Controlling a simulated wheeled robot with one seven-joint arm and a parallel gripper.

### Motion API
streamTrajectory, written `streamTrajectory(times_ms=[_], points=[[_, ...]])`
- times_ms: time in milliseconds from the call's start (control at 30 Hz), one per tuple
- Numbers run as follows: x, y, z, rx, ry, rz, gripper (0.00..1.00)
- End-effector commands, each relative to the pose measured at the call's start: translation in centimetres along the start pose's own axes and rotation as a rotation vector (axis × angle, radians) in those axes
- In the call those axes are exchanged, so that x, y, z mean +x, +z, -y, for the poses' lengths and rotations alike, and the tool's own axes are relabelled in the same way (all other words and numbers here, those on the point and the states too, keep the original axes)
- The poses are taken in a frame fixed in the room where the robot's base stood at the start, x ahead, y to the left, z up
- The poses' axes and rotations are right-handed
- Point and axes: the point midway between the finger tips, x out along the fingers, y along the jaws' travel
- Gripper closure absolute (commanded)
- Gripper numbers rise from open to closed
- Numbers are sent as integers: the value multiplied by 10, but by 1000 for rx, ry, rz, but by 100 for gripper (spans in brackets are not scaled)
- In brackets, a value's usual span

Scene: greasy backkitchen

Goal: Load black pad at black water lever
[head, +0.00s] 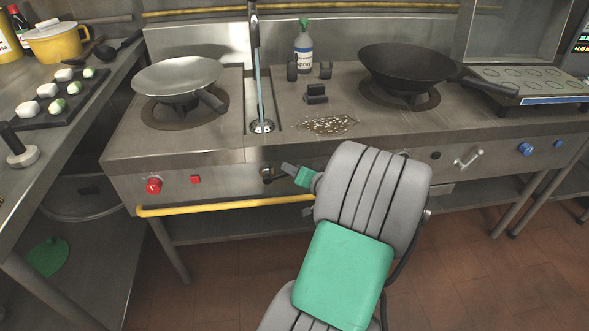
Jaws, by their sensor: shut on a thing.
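The black water lever (267,174) shows as a small dark knob with a metal part on the stove's front panel. My gripper (283,168) is at that panel, just right of the lever's visible part. It appears shut on the lever, but the contact is small and partly hidden by my own wrist. A small black block (316,94) stands on the stovetop behind the gripper. Two more dark pieces (292,71) stand by the spray bottle. I cannot tell which dark piece is the black pad.
A yellow rail (225,205) runs along the stove front below my gripper. A red knob (153,186) is at left, a pale lever (468,158) and a blue knob (525,149) at right. A steel wok (177,77), dark wok (408,67) and spray bottle (303,50) stand above.

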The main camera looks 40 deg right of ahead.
Motion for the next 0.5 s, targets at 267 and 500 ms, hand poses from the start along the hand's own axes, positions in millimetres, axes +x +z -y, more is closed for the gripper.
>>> streamTrajectory(times_ms=[267, 500], points=[[1, 5, -3, 7, 3, 7, 67], [1, 3, -2, 5, 0, 3, 55]])
